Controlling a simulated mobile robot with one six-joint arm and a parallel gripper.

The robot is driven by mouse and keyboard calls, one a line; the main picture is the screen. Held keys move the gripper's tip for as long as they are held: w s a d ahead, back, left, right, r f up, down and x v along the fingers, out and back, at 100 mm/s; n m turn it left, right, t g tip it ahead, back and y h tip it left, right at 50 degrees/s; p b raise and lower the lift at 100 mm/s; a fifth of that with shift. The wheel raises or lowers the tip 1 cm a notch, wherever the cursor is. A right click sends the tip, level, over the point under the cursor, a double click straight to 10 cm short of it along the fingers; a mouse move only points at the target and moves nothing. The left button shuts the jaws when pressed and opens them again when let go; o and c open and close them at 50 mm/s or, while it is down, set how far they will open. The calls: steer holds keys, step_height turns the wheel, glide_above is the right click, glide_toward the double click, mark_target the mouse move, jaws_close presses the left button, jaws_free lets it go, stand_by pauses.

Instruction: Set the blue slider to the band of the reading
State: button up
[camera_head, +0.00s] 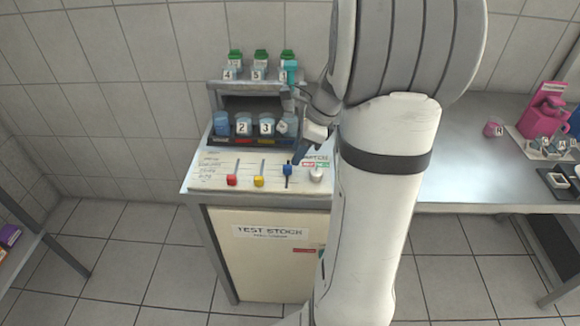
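The blue slider (287,169) sits in its slot on the white panel (205,183) on top of the cabinet. It stands a little higher up its slot than the red slider (232,180) and the yellow slider (259,181). Printed band labels (211,166) run down the panel's left side, too small to read. My gripper (298,156) points down just above and right of the blue slider; I cannot tell whether it touches it. Its fingers are small and partly dark, and their opening is unclear. I cannot make out a reading.
A white knob (316,174) is right of the blue slider. A dark rack (212,139) of numbered blue-capped jars stands behind the panel, below a shelf (214,85) with green-capped jars. My arm covers the panel's right side. A grey table (460,170) at right has clear room.

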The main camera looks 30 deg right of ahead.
mark_target(289, 166)
steer(key=x, duration=0.5)
steer(key=shift+a+f, duration=0.1)
steer(key=shift+f, duration=0.3)
steer(key=shift+c, duration=0.4)
jaws_close()
